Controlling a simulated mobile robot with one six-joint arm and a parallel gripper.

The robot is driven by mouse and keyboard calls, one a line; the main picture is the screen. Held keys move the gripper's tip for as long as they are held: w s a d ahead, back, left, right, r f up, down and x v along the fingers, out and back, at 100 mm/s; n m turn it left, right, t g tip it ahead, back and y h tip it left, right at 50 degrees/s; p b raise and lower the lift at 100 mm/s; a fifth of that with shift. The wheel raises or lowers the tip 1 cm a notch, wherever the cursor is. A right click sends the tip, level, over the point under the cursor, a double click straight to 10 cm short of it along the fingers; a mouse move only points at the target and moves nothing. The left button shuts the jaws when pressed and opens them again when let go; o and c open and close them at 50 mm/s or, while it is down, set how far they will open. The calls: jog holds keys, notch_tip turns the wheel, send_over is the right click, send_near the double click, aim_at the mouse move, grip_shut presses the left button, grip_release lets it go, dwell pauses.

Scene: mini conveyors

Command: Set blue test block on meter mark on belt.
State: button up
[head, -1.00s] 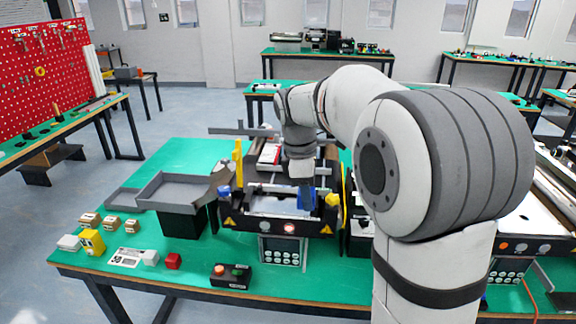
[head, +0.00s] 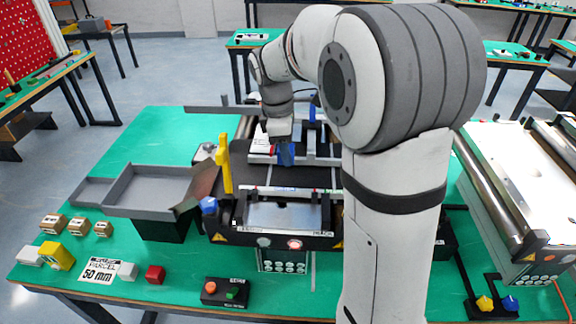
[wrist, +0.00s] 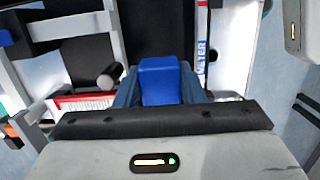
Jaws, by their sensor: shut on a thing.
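My gripper (head: 285,155) is shut on the blue test block (wrist: 160,80), which sits between its fingers in the wrist view. In the head view the block is hard to tell from the blue-grey fingers. They are over the far part of the dark belt (head: 305,178) of the small conveyor. A white strip with blue lettering ending in "METER" (wrist: 202,62) shows just right of the block in the wrist view. I cannot tell whether the block touches the belt.
A yellow post (head: 225,165) stands at the conveyor's left side. A grey tray (head: 145,190) is further left. A red-and-white item (wrist: 80,103) lies near the gripper. Small boxes, a red block (head: 155,274) and a button box (head: 225,291) lie in front.

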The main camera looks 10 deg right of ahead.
aim_at(287, 179)
notch_tip(287, 179, down, 2)
jog(key=shift+w+f, duration=0.1)
jog(key=shift+f, duration=0.05)
jog(key=shift+f+p, duration=0.35)
jog(key=shift+f, duration=1.55)
jog(key=shift+f, duration=0.15)
jog(key=o, duration=1)
jog(key=shift+s, duration=0.2)
